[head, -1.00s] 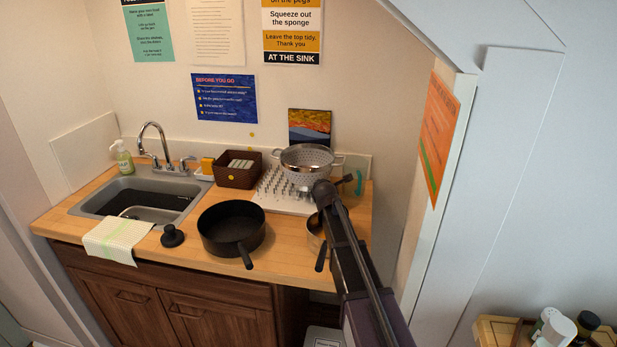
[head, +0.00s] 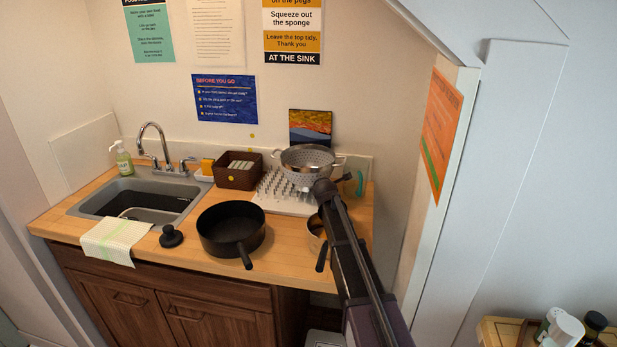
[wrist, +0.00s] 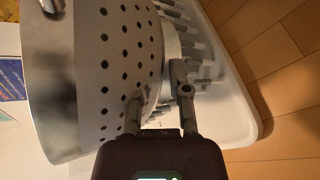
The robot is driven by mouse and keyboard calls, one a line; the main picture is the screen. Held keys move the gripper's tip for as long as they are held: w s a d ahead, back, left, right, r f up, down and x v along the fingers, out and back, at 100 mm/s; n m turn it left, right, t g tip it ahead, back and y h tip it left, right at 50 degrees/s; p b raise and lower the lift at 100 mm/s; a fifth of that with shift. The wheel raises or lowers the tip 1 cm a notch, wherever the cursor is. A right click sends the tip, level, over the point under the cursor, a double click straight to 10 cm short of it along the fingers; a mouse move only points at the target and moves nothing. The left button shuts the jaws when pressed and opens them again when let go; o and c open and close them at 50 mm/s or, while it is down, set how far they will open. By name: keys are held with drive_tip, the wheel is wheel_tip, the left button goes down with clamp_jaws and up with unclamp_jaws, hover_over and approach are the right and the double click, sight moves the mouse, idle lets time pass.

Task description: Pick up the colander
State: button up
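The colander (head: 303,160) is a grey metal bowl with many holes and side handles. In the head view it is at the back right of the counter, over the white pegged drying rack (head: 291,207). In the wrist view the colander (wrist: 108,65) fills the left half, its wall close to my fingers. My gripper (wrist: 158,90) has its two fingers spread apart. One finger overlaps the perforated wall; the other is beside the colander's base, over the rack. I cannot tell whether either touches it. In the head view my arm hides the fingers.
A black frying pan (head: 232,228) and a pot (head: 315,236) stand on the counter, the pot partly behind my arm. A brown basket (head: 237,178) and a framed picture (head: 310,127) are behind. The sink (head: 140,195) is left. The white sloped wall closes in on the right.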

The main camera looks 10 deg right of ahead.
drive_tip(key=shift+w+f, duration=0.2)
drive_tip(key=shift+w, duration=0.25)
drive_tip(key=shift+d, duration=0.1)
clamp_jaws()
